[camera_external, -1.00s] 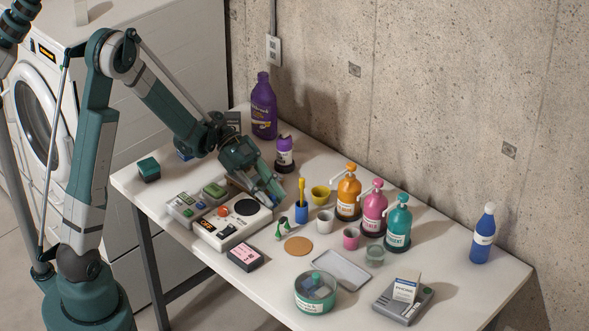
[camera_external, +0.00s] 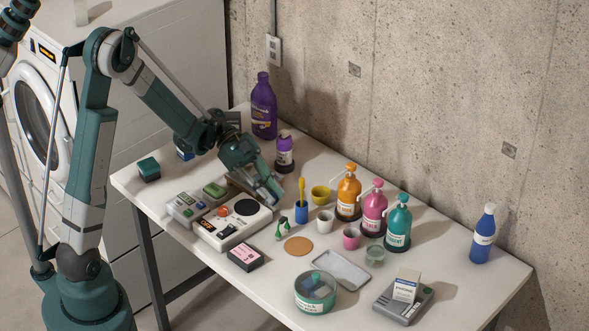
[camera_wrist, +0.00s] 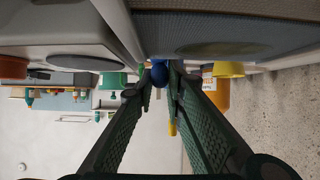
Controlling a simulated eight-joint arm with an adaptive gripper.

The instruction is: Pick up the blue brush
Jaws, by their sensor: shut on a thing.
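The blue brush (camera_external: 302,212) stands upright on the white table, its lower part blue and its upper part yellow. In the wrist view a rounded blue part of it (camera_wrist: 159,74) shows at the fingertips, and a short yellow piece shows between the fingers. My gripper (camera_external: 279,197) comes down from the upper left, over the right edge of the white device, with its tips close to the brush. In the wrist view my gripper (camera_wrist: 161,88) has its fingers close together at the blue part. The exact contact is hidden.
A yellow cup (camera_external: 320,194) and a white cup (camera_external: 325,221) stand right of the brush. Pump bottles (camera_external: 373,210) stand behind them. A white device with a black disc (camera_external: 231,222) lies left. A small green-and-white item (camera_external: 283,229) and a cork disc (camera_external: 298,246) lie in front.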

